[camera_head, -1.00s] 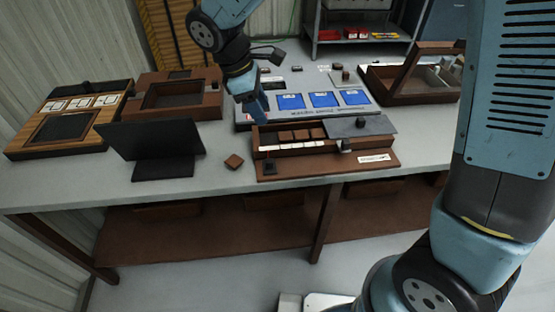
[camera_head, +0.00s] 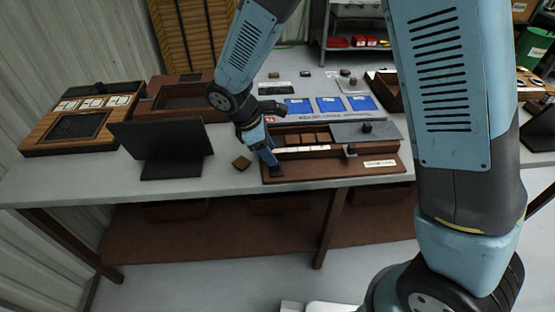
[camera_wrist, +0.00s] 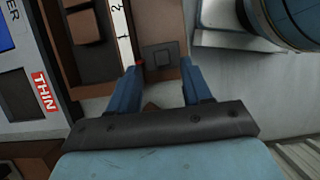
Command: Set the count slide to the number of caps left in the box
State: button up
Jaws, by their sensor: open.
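The brown box (camera_head: 390,171) stands on the bench with a row of brown caps (camera_head: 307,139) in its open left part. A grey lid (camera_head: 345,132) with a dark knob covers the right part. A white number strip (camera_head: 300,149) runs along the front; a small block, seemingly the count slide (camera_head: 350,151), sits at its right end. My gripper (camera_head: 272,160) is open at the box's front left corner. In the wrist view its fingers (camera_wrist: 162,83) straddle the view of a dark square pad (camera_wrist: 162,55), beside the strip (camera_wrist: 122,32) reading 1 and 2. Contact cannot be told.
A loose brown cap (camera_head: 241,163) lies on the bench left of the box. A black stand (camera_head: 165,150) is farther left. A grey panel with blue cards (camera_head: 331,104) is behind the box. Wooden trays (camera_head: 180,100) stand at the back left.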

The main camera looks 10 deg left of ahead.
aim_at(276, 166)
jog(key=shift+x, duration=2.05)
jog(key=shift+w, duration=0.1)
grip_shut()
